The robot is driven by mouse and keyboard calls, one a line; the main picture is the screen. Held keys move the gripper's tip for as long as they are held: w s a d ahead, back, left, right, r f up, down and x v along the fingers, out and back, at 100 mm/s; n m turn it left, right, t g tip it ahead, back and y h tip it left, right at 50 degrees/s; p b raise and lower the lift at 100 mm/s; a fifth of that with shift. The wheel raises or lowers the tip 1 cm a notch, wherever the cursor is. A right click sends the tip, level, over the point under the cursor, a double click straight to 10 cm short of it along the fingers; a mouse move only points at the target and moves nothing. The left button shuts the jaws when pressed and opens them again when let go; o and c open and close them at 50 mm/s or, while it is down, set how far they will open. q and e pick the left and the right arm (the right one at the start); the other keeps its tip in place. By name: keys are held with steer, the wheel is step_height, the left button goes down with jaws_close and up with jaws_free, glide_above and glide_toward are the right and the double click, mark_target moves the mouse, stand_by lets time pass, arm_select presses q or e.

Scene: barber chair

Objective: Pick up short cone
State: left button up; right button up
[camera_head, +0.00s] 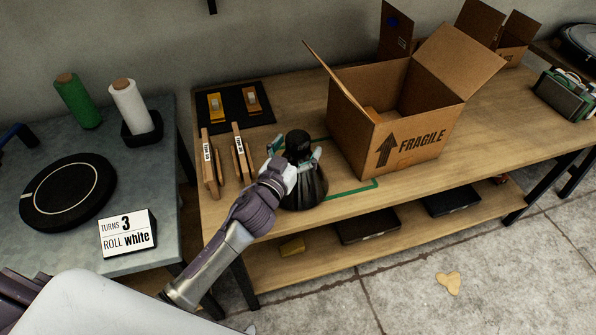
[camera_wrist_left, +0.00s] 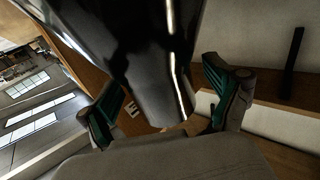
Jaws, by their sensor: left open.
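The short cone (camera_head: 307,187) is dark and glossy, with a wide ribbed lower part and a narrow black top. It stands upright near the front edge of the wooden table. My left gripper (camera_head: 294,157) is open, with its teal-padded fingers on either side of the cone's upper part. In the left wrist view, the cone's dark body (camera_wrist_left: 150,60) fills the space between the spread fingers (camera_wrist_left: 166,98). I cannot tell whether either finger touches it. My right gripper is not in view.
An open cardboard box (camera_head: 350,130) stands close to the right of the cone. Wooden pieces (camera_head: 211,165) stand upright to the left, behind my left arm. A green outline (camera_head: 352,190) marks the table (camera_head: 480,130). A grey side table (camera_head: 60,230) holds spools and a sign (camera_head: 127,234).

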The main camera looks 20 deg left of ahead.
arm_select(q)
steer(key=shift+c, duration=0.3)
jaws_close()
steer(key=shift+r, duration=0.2)
